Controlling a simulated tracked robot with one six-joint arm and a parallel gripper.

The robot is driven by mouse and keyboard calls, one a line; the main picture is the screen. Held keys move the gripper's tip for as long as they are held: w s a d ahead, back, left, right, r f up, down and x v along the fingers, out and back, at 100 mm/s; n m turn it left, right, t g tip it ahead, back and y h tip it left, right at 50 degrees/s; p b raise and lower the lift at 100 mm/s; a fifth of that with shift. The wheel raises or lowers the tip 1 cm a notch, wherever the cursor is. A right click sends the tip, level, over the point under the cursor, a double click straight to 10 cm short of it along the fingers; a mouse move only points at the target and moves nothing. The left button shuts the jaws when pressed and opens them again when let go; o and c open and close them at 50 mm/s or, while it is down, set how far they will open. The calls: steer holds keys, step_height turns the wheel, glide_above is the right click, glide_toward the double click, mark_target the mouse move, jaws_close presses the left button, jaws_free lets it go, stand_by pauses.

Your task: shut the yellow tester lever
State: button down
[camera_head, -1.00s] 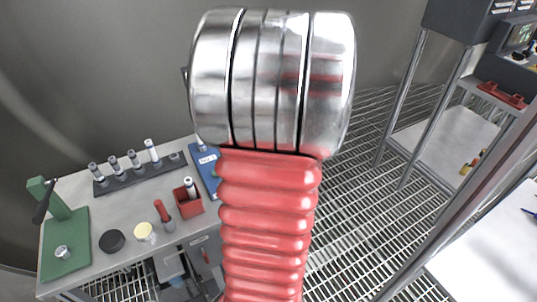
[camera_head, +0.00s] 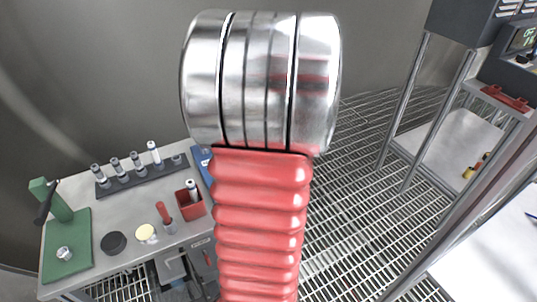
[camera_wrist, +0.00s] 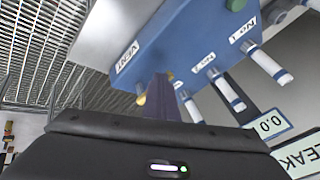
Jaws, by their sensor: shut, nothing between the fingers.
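The blue tester (camera_wrist: 185,38) fills the upper middle of the wrist view, with a label that seems to read VENT. A small yellow piece (camera_wrist: 141,99), which looks like the end of the yellow lever, shows just below that label. My shut gripper (camera_wrist: 161,90) is right beside the yellow piece, on its right; I cannot tell whether they touch. The rest of the lever is hidden. In the head view my arm hides most of the tester (camera_head: 201,160) and all of my gripper.
The grey bench (camera_head: 130,205) carries a green press (camera_head: 66,245), a dark rack of vials (camera_head: 142,174), a red bin (camera_head: 190,206) and a black puck (camera_head: 113,243). A metal rack (camera_head: 447,115) stands at the right. Grated floor (camera_head: 350,215) lies between.

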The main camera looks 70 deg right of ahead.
steer(key=a+f+v, duration=0.1)
steer(key=a+v, duration=0.1)
steer(key=v, duration=1)
steer(key=shift+a, duration=0.45)
steer(key=shift+w, duration=0.15)
stand_by(0.5)
